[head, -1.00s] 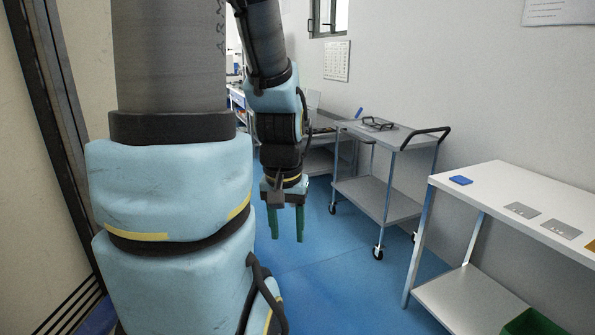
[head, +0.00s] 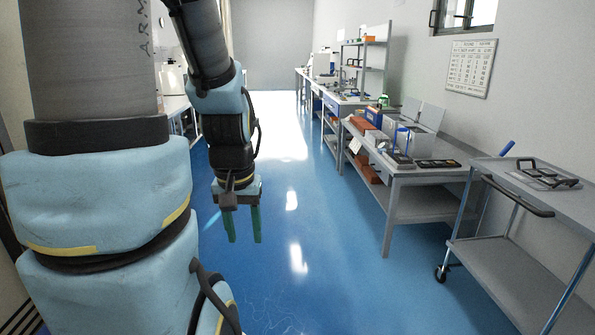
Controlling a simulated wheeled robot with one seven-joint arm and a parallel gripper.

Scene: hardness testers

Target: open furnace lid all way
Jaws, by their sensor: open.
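My gripper (head: 244,240) hangs pointing down over the blue floor, left of the middle of the head view. Its two green fingers are apart with nothing between them. It is far from any bench and touches nothing. Grey box-like items with raised panels (head: 424,116) stand on the near bench at the right, too small to identify.
The near bench (head: 440,178) stands at the right, with more benches beyond it. A grey cart (head: 497,255) with black handles is at the near right. A white bench (head: 176,104) is at the back left. The blue aisle (head: 300,215) between is clear.

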